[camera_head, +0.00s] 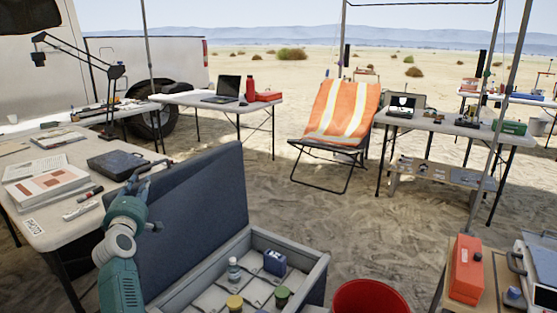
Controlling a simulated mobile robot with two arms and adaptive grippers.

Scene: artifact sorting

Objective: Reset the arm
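My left arm (122,250), teal with a pale grey joint, rises from the bottom left. My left gripper (148,176) is small in view, raised beside the left table and in front of the open lid of the grey case. It is seen edge-on against the dark lid, so I cannot tell if its fingers are open or shut. I make out nothing held in it. My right arm and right gripper are not in view.
The open grey case (318,275) holds several small jars and a blue item (275,262). A red bucket (370,298) stands beside it. The left table (60,232) carries papers and a black case (116,164). An orange box (466,268) is at right.

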